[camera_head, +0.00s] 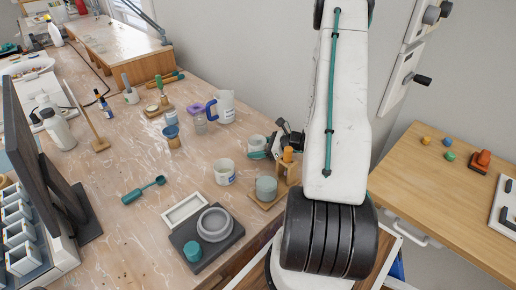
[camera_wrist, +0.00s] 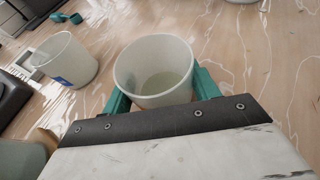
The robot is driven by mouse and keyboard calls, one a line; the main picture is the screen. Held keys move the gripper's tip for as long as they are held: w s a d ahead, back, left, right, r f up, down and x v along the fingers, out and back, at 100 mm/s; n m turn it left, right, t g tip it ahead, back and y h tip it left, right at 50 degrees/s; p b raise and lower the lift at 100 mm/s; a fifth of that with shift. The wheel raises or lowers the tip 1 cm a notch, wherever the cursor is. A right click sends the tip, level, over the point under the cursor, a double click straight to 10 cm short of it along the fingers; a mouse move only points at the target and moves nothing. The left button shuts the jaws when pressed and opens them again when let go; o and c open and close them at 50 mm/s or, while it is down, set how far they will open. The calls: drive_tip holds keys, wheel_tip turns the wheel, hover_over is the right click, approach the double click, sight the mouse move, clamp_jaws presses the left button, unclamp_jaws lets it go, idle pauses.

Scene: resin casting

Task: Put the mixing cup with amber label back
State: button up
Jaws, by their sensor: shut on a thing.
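My gripper (camera_head: 265,153) is shut on a white mixing cup (camera_head: 257,142) at the right side of the workbench. In the wrist view the teal fingers of my gripper (camera_wrist: 160,92) press on both sides of this upright cup (camera_wrist: 152,60), which holds a little pale liquid.
A grey-green cup (camera_head: 266,186) sits on a wooden stand close to my gripper. A grey round mould (camera_head: 213,224), white frame (camera_head: 185,209) and teal scoop (camera_head: 143,190) lie nearer.

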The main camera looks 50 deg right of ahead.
drive_tip(key=shift+f, duration=0.1)
drive_tip(key=o, duration=1)
drive_tip(key=v, duration=1.2)
